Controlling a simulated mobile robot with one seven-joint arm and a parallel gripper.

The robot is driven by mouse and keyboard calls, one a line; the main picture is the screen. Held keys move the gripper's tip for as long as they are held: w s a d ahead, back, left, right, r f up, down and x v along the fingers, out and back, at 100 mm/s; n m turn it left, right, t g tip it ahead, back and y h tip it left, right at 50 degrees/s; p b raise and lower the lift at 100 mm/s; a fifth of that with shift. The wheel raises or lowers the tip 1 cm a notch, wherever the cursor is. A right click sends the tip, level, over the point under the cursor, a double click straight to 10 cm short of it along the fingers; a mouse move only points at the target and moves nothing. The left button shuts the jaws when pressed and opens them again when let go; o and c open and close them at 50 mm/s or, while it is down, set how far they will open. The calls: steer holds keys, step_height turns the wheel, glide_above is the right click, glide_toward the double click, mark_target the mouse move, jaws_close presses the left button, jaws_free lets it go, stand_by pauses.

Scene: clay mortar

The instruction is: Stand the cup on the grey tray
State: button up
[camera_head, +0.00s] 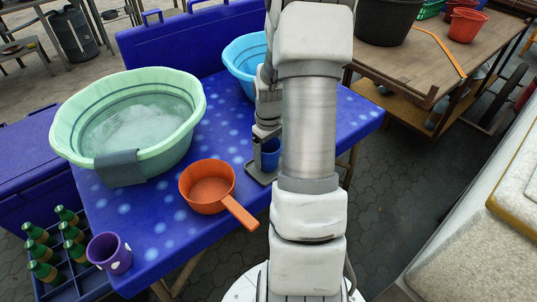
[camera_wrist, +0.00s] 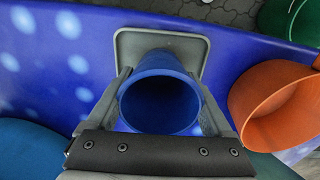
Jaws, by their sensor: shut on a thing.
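The blue cup (camera_wrist: 160,103) is upright, its open mouth facing the camera in the wrist view. My gripper (camera_wrist: 163,80) is shut on it, with one finger on each side. In the head view the cup (camera_head: 270,158) is partly hidden by my arm, and my gripper (camera_head: 264,142) reaches down to it. The grey tray (camera_wrist: 192,46) lies under and behind the cup in the wrist view. Its edge (camera_head: 257,174) also shows in the head view. The cup's base overlaps the tray, but I cannot tell whether it touches it.
An orange saucepan (camera_head: 207,187) is beside the tray, its handle over the table's front edge. A green basin (camera_head: 130,125) stands at the left and a blue basin (camera_head: 243,62) behind. A purple cup (camera_head: 109,252) is near a crate of green bottles (camera_head: 43,252).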

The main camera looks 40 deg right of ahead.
steer(key=o, duration=1.1)
steer(key=shift+f, duration=0.15)
step_height(320, 180, up, 12)
steer(key=p, duration=0.3)
steer(key=shift+r, duration=0.2)
